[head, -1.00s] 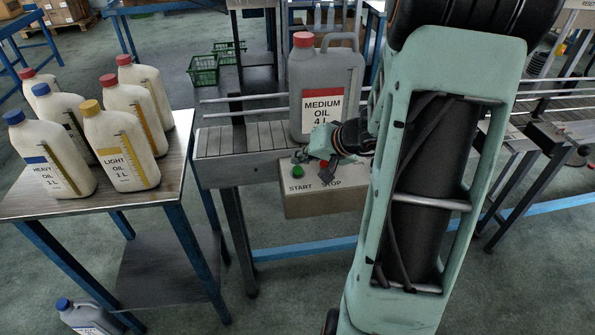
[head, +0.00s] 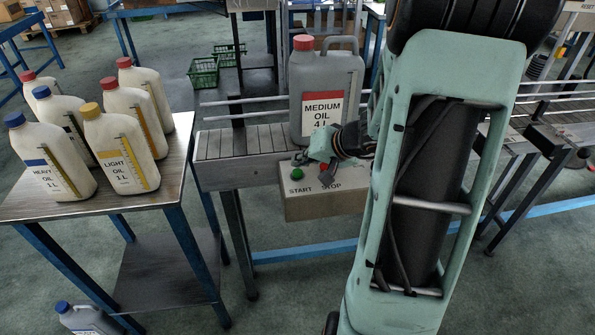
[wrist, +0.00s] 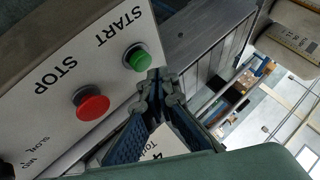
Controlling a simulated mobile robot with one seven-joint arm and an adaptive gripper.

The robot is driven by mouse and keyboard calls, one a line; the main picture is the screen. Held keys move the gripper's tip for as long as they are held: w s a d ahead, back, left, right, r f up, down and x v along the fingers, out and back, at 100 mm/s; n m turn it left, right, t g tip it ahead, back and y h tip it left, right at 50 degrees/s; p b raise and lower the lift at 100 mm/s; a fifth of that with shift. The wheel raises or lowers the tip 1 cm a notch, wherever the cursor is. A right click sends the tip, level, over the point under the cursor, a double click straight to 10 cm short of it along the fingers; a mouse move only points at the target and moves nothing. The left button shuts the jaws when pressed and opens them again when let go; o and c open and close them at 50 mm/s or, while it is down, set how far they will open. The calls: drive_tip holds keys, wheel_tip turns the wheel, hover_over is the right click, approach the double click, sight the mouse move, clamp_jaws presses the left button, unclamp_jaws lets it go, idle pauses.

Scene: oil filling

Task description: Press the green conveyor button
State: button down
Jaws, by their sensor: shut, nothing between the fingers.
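The green START button (head: 297,174) is on the grey control box (head: 300,207) at the front of the conveyor. In the wrist view the green button (wrist: 137,58) stands just beside my fingertips. My gripper (wrist: 158,80) is shut and empty, with its tips close to the button's lower right edge. I cannot tell whether they touch it. The red button (wrist: 91,103) shows clearly in the wrist view.
A grey medium oil canister (head: 322,105) stands on the conveyor (head: 240,142) just behind the box, close to my gripper. A table (head: 150,200) with several oil bottles is on the left. A dark knob (wrist: 6,170) is beyond STOP.

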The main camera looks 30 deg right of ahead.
drive_tip(key=shift+f+b, duration=0.2)
drive_tip(key=shift+b, duration=0.1)
drive_tip(key=shift+f+b, duration=0.3)
drive_tip(key=shift+b, duration=0.3)
